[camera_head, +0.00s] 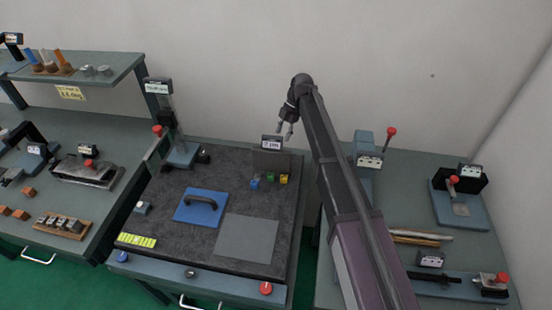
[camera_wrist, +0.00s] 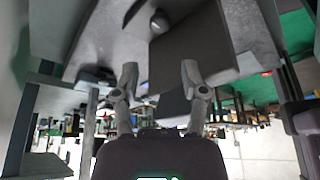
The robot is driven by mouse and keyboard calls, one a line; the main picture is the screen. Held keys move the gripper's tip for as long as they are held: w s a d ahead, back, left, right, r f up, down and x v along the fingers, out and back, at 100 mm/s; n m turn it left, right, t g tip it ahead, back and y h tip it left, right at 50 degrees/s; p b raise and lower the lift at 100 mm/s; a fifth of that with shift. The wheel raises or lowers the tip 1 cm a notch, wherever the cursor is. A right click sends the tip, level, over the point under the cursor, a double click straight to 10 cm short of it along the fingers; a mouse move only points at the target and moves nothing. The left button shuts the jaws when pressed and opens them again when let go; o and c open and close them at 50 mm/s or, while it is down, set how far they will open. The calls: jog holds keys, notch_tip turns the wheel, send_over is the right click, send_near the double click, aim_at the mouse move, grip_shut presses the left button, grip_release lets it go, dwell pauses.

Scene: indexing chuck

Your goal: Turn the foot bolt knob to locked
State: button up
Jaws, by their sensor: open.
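My gripper (camera_head: 286,133) is at the back of the middle bench, above and beside a small labelled block (camera_head: 271,142). In the wrist view my gripper (camera_wrist: 160,78) is open, with nothing between its fingertips. A round grey knob (camera_wrist: 159,21) shows beyond the fingertips, apart from them. On the middle bench's front rail sit a blue knob (camera_head: 122,257), a dark knob (camera_head: 191,273) and a red knob (camera_head: 265,288), all far from my gripper. I cannot tell which of these knobs is the foot bolt knob, nor read its setting.
The dark bench top (camera_head: 160,225) holds a blue plate (camera_head: 201,206) with a black handle, a grey plate (camera_head: 246,238) and small coloured cubes (camera_head: 270,178). A post fixture (camera_head: 181,155) stands at its back left. Side benches flank it. My arm crosses the right side.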

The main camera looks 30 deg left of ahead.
jog(key=shift+b+x, duration=4.2)
jog(key=shift+x, duration=0.65)
grip_shut()
jog(key=shift+m, duration=0.3)
jog(key=shift+s+d+m+t+y, duration=0.1)
jog(key=shift+m+t+y, duration=0.25)
jog(key=shift+m, duration=0.65)
jog(key=shift+m+t+y, duration=0.15)
jog(key=shift+m+y, duration=0.3)
jog(key=shift+m, duration=0.55)
